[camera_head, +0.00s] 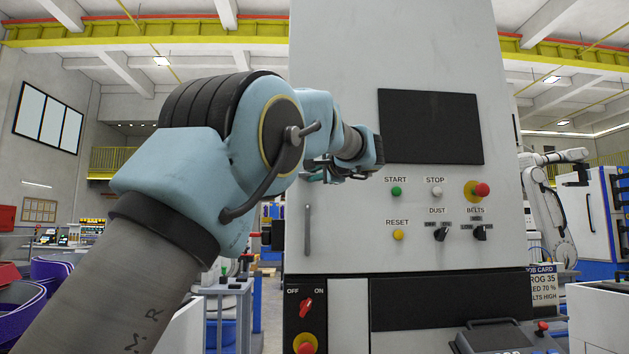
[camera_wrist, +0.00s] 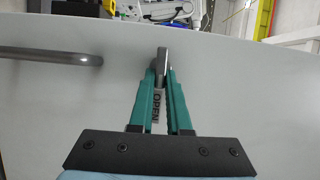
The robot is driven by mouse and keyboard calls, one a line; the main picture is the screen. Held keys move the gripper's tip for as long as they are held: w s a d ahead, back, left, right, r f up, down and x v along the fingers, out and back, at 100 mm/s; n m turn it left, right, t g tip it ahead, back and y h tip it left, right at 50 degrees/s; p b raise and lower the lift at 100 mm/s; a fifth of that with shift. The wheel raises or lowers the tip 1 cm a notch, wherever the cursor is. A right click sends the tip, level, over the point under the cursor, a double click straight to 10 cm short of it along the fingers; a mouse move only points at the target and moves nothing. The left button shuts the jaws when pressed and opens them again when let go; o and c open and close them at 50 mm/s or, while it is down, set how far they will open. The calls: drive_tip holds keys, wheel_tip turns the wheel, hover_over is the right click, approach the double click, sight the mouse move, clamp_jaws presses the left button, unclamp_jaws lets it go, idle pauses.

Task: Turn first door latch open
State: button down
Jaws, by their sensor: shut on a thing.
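The first door latch (camera_wrist: 162,54) shows in the wrist view as a small grey lever on the pale door panel (camera_wrist: 230,75). My gripper (camera_wrist: 161,78) has its two teal fingers closed around the latch, one on each side. An "OPEN" label (camera_wrist: 157,106) shows on the panel between the fingers. In the head view my gripper (camera_head: 318,171) is at the left side of the tall grey machine cabinet (camera_head: 335,50). The latch cannot be made out there.
A dark bar handle (camera_wrist: 50,57) lies left of the latch in the wrist view; it stands upright in the head view (camera_head: 307,230). Right of it is a control panel with buttons, knobs and a red emergency stop (camera_head: 481,190). A black screen (camera_head: 430,127) is above.

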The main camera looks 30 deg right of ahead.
drive_tip(key=shift+f, duration=0.1)
idle(0.5)
drive_tip(key=c, duration=0.9)
unclamp_jaws()
drive_tip(key=shift+w, duration=0.1)
drive_tip(key=s+b, duration=0.1)
drive_tip(key=s, duration=0.2)
drive_tip(key=s+b, duration=0.1)
drive_tip(key=s, duration=0.3)
drive_tip(key=s+b, duration=0.1)
drive_tip(key=s, duration=0.2)
drive_tip(key=shift+s+a+b, duration=0.25)
drive_tip(key=shift+s+b, duration=0.1)
drive_tip(key=shift+s, duration=0.05)
